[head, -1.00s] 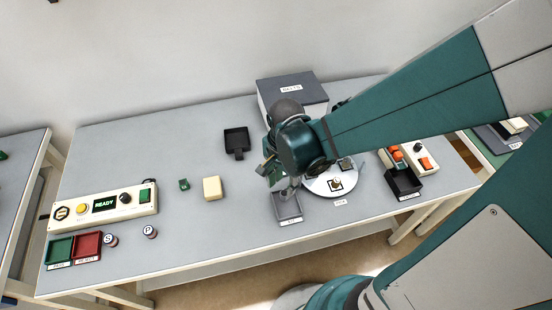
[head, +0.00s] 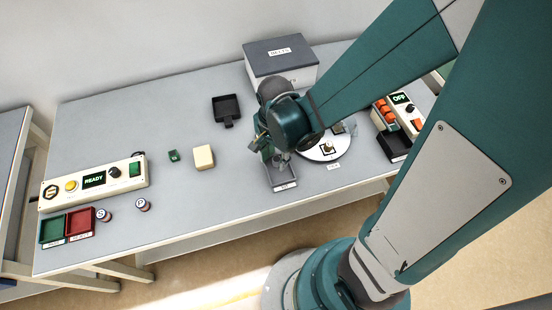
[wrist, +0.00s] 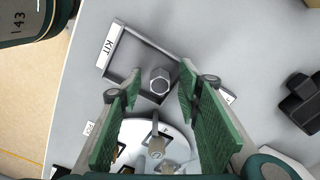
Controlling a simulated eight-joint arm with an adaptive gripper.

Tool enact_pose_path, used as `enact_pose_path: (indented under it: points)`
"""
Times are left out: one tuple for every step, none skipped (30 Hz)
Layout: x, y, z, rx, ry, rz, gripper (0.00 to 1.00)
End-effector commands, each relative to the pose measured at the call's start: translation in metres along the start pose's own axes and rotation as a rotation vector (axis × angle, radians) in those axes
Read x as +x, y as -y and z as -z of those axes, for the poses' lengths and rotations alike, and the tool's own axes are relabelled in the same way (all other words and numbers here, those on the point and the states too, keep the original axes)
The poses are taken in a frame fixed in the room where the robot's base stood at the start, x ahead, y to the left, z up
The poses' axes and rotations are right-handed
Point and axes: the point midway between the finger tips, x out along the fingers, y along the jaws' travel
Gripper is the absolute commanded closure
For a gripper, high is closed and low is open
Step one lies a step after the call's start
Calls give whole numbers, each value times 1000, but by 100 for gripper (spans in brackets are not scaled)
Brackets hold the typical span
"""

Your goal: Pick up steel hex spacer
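The steel hex spacer (wrist: 160,79) is a grey hexagonal part with a round top. In the wrist view it stands in the grey tray labelled KIT (wrist: 125,68), near one of its corners. My gripper (wrist: 158,88) is open, its green-padded fingers on either side of the spacer with a visible gap on each side. In the head view my gripper (head: 277,158) is over the KIT tray (head: 285,185) and hides much of it, and I cannot make out the spacer there.
A white round plate (head: 318,155) with small parts is right beside the tray. A grey box (head: 280,66) stands behind. A black tray (head: 226,108), a cream block (head: 203,157) and a small green part (head: 174,155) lie left. A control box (head: 95,182) is far left.

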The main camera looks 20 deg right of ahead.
Motion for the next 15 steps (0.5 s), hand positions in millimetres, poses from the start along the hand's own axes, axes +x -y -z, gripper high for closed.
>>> enact_pose_path:
  points:
    - [0,0,0,0,0,0,66]
    - [0,0,0,0,0,0,66]
    - [0,0,0,0,0,0,66]
    - [0,0,0,0,0,0,66]
    - [0,0,0,0,0,0,66]
    - [0,0,0,0,0,0,66]
    - [0,0,0,0,0,0,66]
    - [0,0,0,0,0,0,66]
    - [0,0,0,0,0,0,68]
    - [0,0,0,0,0,0,72]
    - [0,0,0,0,0,0,76]
    - [0,0,0,0,0,0,82]
    - [0,0,0,0,0,0,86]
    - [0,0,0,0,0,0,90]
    - [0,0,0,0,0,0,95]
